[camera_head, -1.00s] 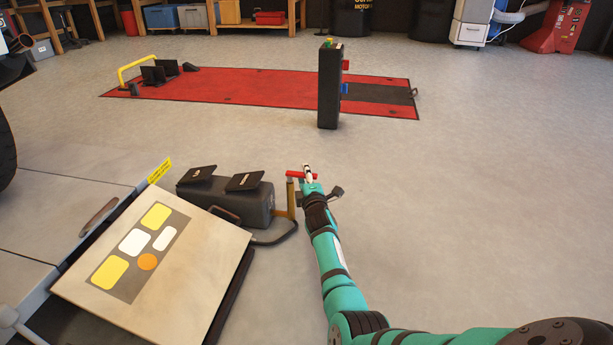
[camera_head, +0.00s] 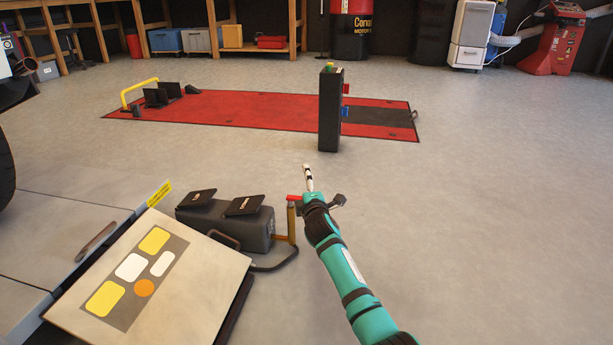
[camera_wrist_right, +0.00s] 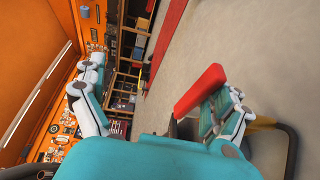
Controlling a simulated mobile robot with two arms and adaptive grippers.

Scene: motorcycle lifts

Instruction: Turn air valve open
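The air valve has a red handle (camera_head: 295,198) on top of an upright brass pipe (camera_head: 291,222), at the right end of a dark pedal unit. My right gripper (camera_head: 322,188) is at the valve, just right of the handle in the head view. In the right wrist view the red handle (camera_wrist_right: 200,92) lies close beside the right-hand finger, and the two fingers of my right gripper (camera_wrist_right: 163,80) stand wide apart. I cannot tell whether the finger touches the handle. My left gripper is not in view.
The dark pedal unit (camera_head: 226,221) stands on the floor with a hose by the pipe. A black post (camera_head: 330,110) stands beside a red lift platform (camera_head: 240,112). The floor at right is clear.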

